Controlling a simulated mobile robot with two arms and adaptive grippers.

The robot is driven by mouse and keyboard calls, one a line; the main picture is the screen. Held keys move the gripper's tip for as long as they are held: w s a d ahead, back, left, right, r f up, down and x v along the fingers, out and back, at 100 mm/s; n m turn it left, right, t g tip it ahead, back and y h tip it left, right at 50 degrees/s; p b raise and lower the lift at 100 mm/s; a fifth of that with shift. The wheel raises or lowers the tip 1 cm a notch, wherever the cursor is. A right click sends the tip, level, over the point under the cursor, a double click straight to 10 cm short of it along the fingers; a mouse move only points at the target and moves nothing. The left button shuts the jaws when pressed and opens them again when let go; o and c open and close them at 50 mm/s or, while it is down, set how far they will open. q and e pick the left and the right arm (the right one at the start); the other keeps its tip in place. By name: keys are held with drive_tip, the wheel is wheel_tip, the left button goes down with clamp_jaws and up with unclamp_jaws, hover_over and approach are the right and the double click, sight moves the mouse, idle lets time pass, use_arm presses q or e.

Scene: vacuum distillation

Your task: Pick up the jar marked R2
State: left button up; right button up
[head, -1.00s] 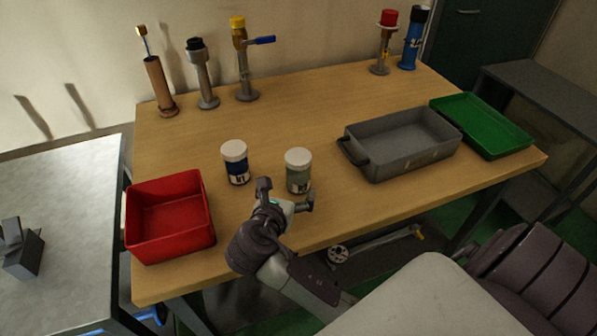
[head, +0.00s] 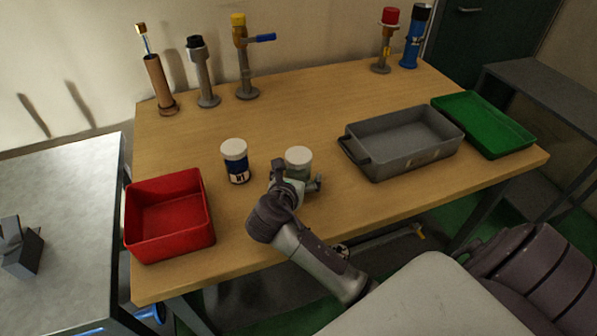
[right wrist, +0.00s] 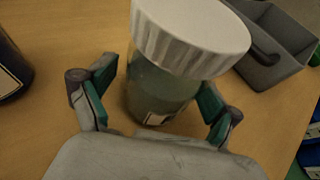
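The jar marked R2 (head: 299,160) has a white lid and a grey-green body and stands upright on the table. Its label is mostly hidden by my right gripper (head: 298,182) in the head view. In the right wrist view the jar (right wrist: 160,90) stands between the two open fingers of the right gripper (right wrist: 155,105). A gap shows beside the left finger; the right finger is very close to the jar, and contact is unclear. A jar with a white lid and dark blue body, marked R1 (head: 235,162), stands to the left. My left gripper is not in view.
A red bin (head: 170,250) is at the table's front left. A grey tray (head: 400,165) and a green tray (head: 500,150) are at the right. Several valve-like fittings stand along the back edge. The middle of the table (head: 300,110) is clear.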

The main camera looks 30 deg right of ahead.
drive_tip(key=c, duration=1.1)
drive_tip(key=shift+c, duration=0.7)
drive_tip(key=shift+r, duration=0.1)
